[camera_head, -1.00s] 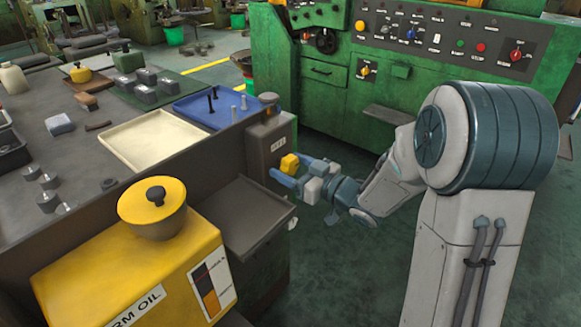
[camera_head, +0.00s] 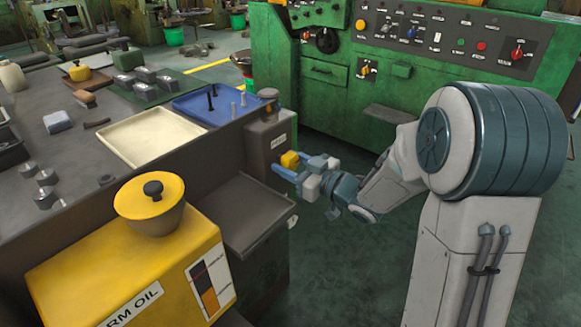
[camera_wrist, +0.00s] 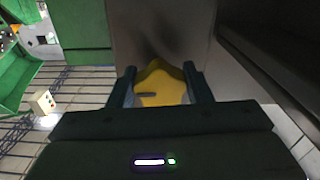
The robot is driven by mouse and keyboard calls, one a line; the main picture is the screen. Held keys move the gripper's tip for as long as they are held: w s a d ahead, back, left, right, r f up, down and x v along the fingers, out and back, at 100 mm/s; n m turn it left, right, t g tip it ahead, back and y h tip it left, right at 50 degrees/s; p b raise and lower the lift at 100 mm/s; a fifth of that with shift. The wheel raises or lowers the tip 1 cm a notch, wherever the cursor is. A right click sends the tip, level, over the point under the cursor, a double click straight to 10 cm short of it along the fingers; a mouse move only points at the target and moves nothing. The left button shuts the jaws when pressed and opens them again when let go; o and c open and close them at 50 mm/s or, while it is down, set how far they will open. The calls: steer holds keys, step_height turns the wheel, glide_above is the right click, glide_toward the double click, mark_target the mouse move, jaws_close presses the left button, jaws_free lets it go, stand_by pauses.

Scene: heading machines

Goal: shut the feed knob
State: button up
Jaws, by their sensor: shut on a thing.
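The feed knob (camera_head: 290,159) is yellow and sits on the side face of a grey-brown box (camera_head: 262,140) at the end of the bench. In the wrist view the knob (camera_wrist: 161,84) is a lobed yellow shape with a dark slot-like mark on its left part. My gripper (camera_head: 285,166) reaches the knob from the right, with its blue fingers on either side of it. In the wrist view my gripper (camera_wrist: 161,86) is shut on the knob, one finger at its left and one at its right. The knob's far side is hidden.
A grey tray (camera_head: 238,212) juts from the bench just in front of the box. A yellow oil container (camera_head: 130,275) stands nearer. A cream tray (camera_head: 155,137) and a blue tray (camera_head: 215,103) lie on the bench.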

steer(key=n+b, duration=0.1)
steer(key=b, duration=0.1)
steer(key=n+b, duration=0.2)
steer(key=shift+f, duration=0.3)
steer(key=n+b, duration=0.5)
steer(key=shift+w+d, duration=0.1)
steer(key=n+b, duration=0.5)
steer(key=b, duration=0.1)
steer(key=shift+r, duration=0.15)
steer(key=n+b, duration=0.3)
steer(key=shift+r+n, duration=0.2)
steer(key=shift+n, duration=0.1)
steer(key=shift+r+n, duration=0.1)
steer(key=shift+n, duration=0.2)
steer(key=o, duration=1)
steer(key=shift+d, duration=0.1)
steer(key=p+v, duration=0.2)
steer(key=v, duration=1.1)
steer(key=shift+s+d+p, duration=0.25)
steer(key=shift+p, duration=0.15)
